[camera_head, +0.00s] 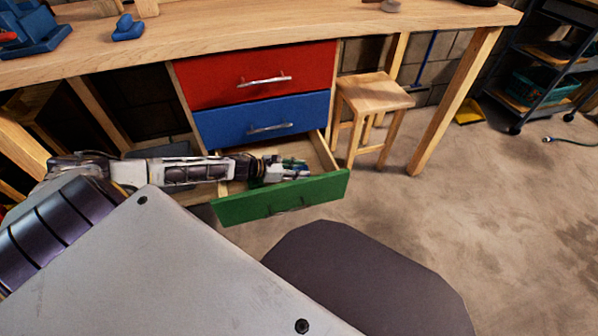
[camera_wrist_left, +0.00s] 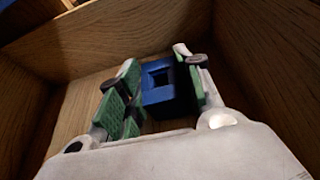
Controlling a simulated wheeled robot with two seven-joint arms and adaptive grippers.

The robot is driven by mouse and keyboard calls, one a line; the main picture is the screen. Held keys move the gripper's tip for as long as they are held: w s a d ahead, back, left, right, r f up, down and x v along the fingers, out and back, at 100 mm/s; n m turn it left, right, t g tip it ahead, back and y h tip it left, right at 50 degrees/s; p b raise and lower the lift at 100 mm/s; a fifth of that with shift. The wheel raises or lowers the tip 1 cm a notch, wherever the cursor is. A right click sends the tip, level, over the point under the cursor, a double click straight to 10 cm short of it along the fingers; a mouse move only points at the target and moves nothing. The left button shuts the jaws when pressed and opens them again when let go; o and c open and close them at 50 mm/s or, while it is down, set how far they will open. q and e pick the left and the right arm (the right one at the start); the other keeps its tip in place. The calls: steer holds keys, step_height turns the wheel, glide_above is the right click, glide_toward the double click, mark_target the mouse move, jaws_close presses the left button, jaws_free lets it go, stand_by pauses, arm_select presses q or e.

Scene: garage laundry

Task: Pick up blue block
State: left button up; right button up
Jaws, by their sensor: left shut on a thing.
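The blue block (camera_wrist_left: 160,88) shows in the left wrist view inside a wooden drawer, with a square opening in its face. My left gripper (camera_wrist_left: 158,84) has its green-padded fingers on both sides of the block and is shut on it. In the head view my left gripper (camera_head: 290,168) reaches into the open green drawer (camera_head: 285,198). The block cannot be made out clearly there. Whether the block touches the drawer floor is hard to tell. My right gripper is not in view.
The closed blue drawer (camera_head: 262,120) and red drawer (camera_head: 258,76) are above the open one. A wooden stool (camera_head: 373,92) stands right beside the drawers. The workbench top (camera_head: 300,28) overhangs them. Wooden drawer walls (camera_wrist_left: 265,60) surround the gripper.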

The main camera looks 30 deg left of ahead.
arm_select(q)
steer(key=shift+r+p, duration=0.3)
steer(key=shift+r, duration=0.5)
step_height(320, 180, up, 10)
steer(key=p, duration=0.5)
steer(key=s+a+p, duration=0.8)
steer(key=s+a, duration=0.3)
steer(key=s, duration=0.2)
steer(key=shift+s+a, duration=0.3)
steer(key=shift+a, duration=0.05)
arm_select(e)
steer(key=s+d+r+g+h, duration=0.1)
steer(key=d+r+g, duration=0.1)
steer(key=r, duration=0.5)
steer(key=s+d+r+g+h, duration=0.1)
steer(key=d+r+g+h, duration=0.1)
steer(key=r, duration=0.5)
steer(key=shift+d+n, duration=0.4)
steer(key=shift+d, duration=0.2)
arm_select(q)
steer(key=shift+f, duration=0.1)
